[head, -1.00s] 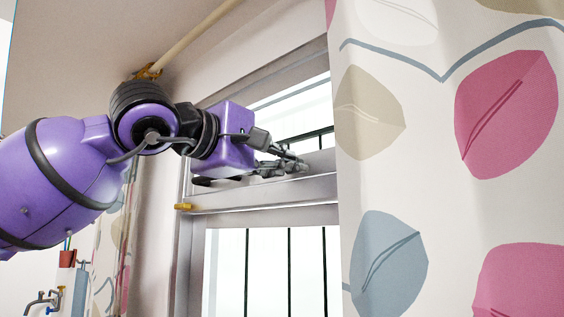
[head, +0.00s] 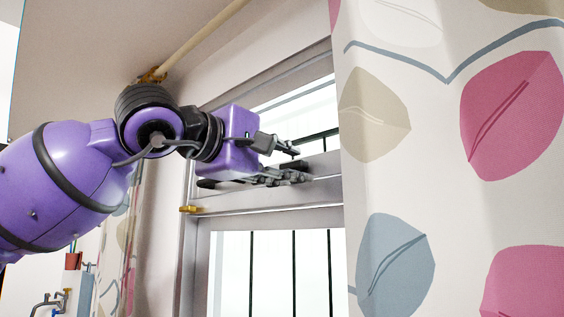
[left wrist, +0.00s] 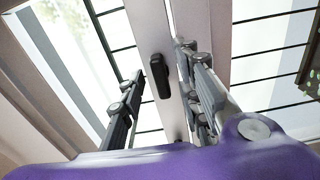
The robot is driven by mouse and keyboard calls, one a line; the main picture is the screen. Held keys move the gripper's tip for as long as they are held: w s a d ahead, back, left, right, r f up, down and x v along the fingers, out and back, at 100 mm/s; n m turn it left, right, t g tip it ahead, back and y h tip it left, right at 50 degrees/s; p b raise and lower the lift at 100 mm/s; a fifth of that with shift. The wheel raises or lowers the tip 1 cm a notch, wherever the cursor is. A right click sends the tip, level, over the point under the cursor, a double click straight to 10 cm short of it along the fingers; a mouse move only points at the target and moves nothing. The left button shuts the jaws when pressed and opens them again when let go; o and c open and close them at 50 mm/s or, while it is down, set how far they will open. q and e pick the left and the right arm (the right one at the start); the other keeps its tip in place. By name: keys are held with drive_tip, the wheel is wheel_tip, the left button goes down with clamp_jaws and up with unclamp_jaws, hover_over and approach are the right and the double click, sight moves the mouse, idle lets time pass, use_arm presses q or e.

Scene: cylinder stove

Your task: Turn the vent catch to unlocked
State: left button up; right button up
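The likely vent catch, a small black handle (left wrist: 160,77), sits on the pale window frame bar in the left wrist view. It appears between my spread left fingers, nearer the right one, and runs nearly along the bar. Whether a finger touches it I cannot tell. My left gripper (head: 296,165) is open at the window's cross rail in the head view, one finger above the other; it also shows in the left wrist view (left wrist: 158,64). The handle cannot be clearly picked out behind the gripper in the head view. My right gripper is not in view.
A patterned curtain (head: 455,215) hangs close to the right of my left fingers. A small brass-coloured fitting (head: 188,209) sits on the frame at left. Dark bars (head: 295,270) stand behind the glass. A wooden rod (head: 205,35) runs above my arm.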

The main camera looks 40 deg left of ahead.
use_arm(q)
drive_tip(key=s+a, duration=0.1)
drive_tip(key=s, duration=1.1)
idle(0.4)
